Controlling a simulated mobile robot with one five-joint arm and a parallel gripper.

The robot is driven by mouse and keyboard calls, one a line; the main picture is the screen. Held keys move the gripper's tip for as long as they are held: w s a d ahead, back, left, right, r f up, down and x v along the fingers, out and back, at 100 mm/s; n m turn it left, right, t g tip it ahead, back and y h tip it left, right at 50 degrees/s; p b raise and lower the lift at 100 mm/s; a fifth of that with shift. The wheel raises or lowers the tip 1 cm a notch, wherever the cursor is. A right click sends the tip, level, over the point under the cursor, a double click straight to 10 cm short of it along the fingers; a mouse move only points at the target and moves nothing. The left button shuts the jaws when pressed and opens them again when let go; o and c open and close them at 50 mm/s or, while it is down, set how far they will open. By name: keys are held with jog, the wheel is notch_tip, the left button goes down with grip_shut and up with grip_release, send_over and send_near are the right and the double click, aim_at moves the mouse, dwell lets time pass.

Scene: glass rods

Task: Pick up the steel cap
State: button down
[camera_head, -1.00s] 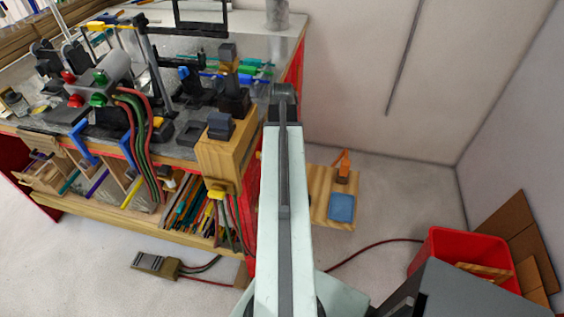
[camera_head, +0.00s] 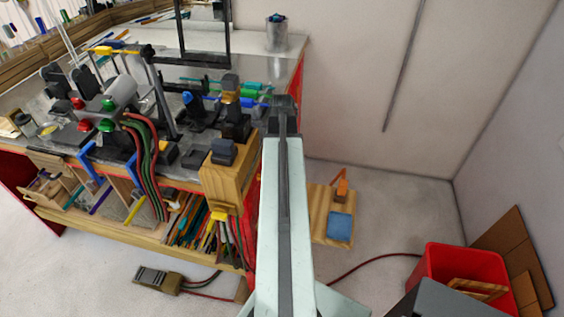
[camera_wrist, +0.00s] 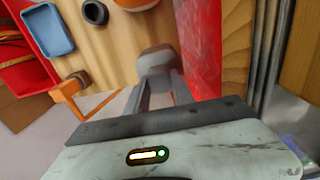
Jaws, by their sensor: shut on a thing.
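My gripper (camera_wrist: 158,85) points away from the wrist camera, its two grey fingers converging on a rounded grey piece (camera_wrist: 157,58). The piece sits at the fingertips and looks like the steel cap; its lower part is hidden by the fingers. In the camera_head view my gripper (camera_head: 284,115) is beside the bench's right edge, with a dark grey rounded end (camera_head: 284,101) at its tip. At this size I cannot separate cap from fingers there.
The cluttered workbench (camera_head: 290,50) with its red side panel (camera_wrist: 203,50) is close beside the gripper. A wooden board (camera_head: 318,205) with a blue tray (camera_head: 340,227) lies on the floor. A red bin (camera_head: 440,262) stands at right. Floor between board and bin is mostly clear.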

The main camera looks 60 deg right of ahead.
notch_tip(320, 180, up, 13)
jog(key=p, duration=1.1)
jog(key=shift+f, duration=0.1)
